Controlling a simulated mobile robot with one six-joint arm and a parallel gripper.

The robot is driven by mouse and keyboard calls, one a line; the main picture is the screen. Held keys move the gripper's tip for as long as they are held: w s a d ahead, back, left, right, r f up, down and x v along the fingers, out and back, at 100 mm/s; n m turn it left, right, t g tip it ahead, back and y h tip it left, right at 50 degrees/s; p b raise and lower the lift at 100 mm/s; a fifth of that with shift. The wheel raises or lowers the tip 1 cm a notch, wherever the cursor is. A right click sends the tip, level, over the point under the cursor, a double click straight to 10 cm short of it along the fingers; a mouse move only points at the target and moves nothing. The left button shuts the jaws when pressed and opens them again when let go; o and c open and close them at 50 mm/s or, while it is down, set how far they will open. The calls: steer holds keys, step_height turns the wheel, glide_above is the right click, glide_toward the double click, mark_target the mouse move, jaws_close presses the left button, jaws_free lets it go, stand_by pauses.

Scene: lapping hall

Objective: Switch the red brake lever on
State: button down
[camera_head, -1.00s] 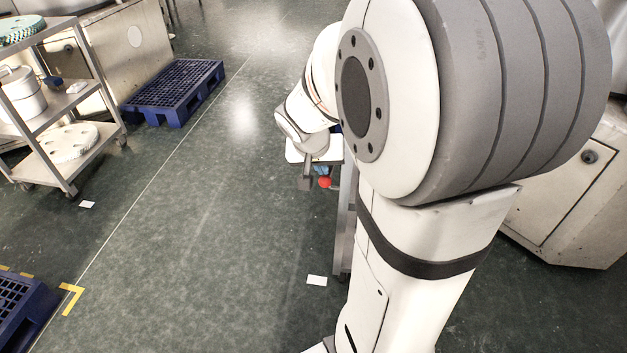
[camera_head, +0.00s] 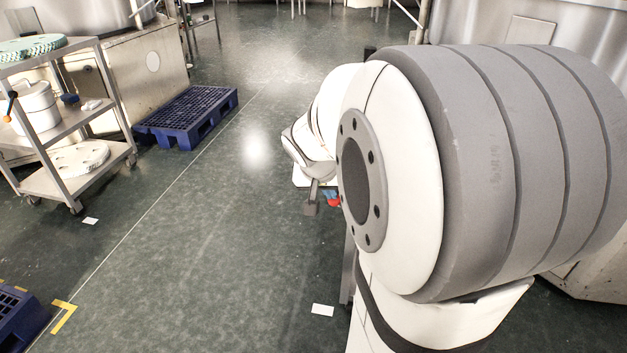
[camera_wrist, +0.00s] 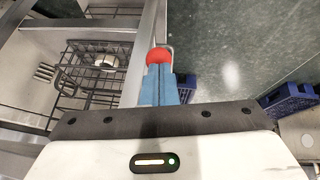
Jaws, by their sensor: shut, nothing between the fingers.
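The red brake lever shows as a round red knob (camera_wrist: 159,56) at the edge of a metal frame in the wrist view. A little of the red knob (camera_head: 332,203) also shows in the head view, mostly hidden by my gripper and arm. My gripper (camera_wrist: 160,76) has its two blue fingers shut together with nothing between them. The fingertips are right at the knob and overlap its lower edge in the picture; I cannot tell whether they touch. In the head view my gripper (camera_head: 329,194) is small and partly hidden behind my arm. The lever's shaft is hidden.
Left of the knob in the wrist view is a metal basin with a black wire rack (camera_wrist: 95,75). Blue pallets (camera_head: 187,117) and a shelf trolley (camera_head: 70,130) stand left in the head view. The floor (camera_head: 190,240) between is clear.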

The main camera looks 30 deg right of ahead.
steer(key=shift+s+f, duration=0.1)
steer(key=shift+f, duration=0.05)
steer(key=s+a+r+p, duration=0.2)
steer(key=s+a+r, duration=0.2)
steer(key=a+r, duration=0.2)
steer(key=shift+s+r+p, duration=0.35)
steer(key=shift+p, duration=0.05)
stand_by(0.3)
steer(key=s+a+r+n+y+p, duration=0.1)
steer(key=s+a+r+n+p, duration=0.1)
steer(key=r+p, duration=0.7)
steer(key=s+a+r+n+y+p, duration=0.2)
steer(key=a+r+p, duration=0.4)
steer(key=r+p, duration=0.4)
steer(key=s+a+r+n+y+p, duration=0.1)
steer(key=s+a+r+n+p, duration=0.2)
steer(key=r+p, duration=0.7)
steer(key=s+a+p, duration=0.1)
steer(key=s+p, duration=0.1)
steer(key=p, duration=0.2)
steer(key=shift+s+a+n+g+y, duration=0.15)
steer(key=shift+s+n+g+y, duration=0.15)
steer(key=shift+g+y, duration=0.1)
